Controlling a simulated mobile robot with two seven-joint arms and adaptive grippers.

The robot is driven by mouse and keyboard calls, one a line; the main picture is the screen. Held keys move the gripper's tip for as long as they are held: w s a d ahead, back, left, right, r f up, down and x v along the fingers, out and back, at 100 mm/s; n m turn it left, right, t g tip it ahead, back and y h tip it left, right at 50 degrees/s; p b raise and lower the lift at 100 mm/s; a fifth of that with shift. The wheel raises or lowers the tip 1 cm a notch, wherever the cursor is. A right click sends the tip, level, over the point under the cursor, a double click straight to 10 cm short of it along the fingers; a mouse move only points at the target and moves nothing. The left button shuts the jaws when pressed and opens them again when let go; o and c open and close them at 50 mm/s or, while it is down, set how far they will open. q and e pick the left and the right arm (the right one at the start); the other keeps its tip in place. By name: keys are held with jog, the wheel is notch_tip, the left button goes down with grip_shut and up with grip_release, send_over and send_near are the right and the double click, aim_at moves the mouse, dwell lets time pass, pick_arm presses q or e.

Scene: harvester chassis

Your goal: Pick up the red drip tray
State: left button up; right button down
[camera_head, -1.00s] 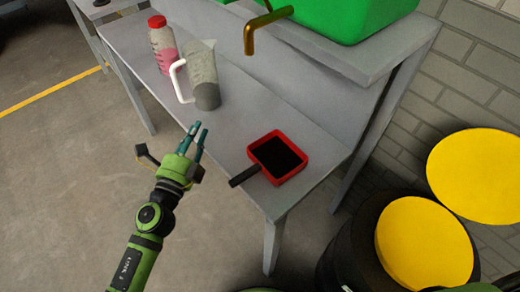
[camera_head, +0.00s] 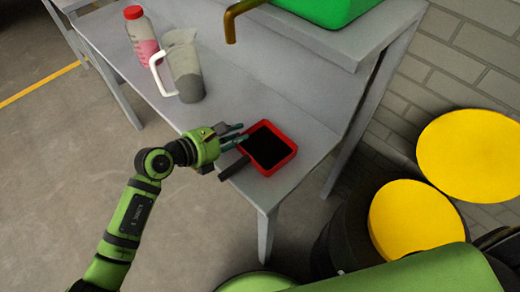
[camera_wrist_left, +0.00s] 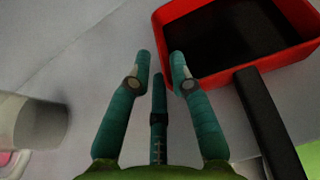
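The red drip tray (camera_head: 282,163) lies on the lower grey bench top near its front corner, with a black inside and a dark handle (camera_head: 234,168) pointing to the lower left. In the left wrist view the tray (camera_wrist_left: 215,78) is at the upper right and its handle (camera_wrist_left: 268,120) runs down the right side. My left gripper (camera_head: 241,134) is at the tray's left side, just beyond the handle. Its fingers (camera_wrist_left: 160,57) are apart with nothing between them, and the handle is to their right. I cannot tell whether a finger touches the tray. My right gripper is out of view.
A grey measuring jug (camera_head: 184,68) and a red-capped bottle (camera_head: 142,38) stand farther left on the bench (camera_head: 210,100). A brass spout (camera_head: 232,22) hangs from the green container (camera_head: 320,8) above. Yellow-topped drums (camera_head: 412,220) stand at the right.

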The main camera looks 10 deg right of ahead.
pick_arm(q)
jog(key=shift+x, duration=1.35)
grip_shut()
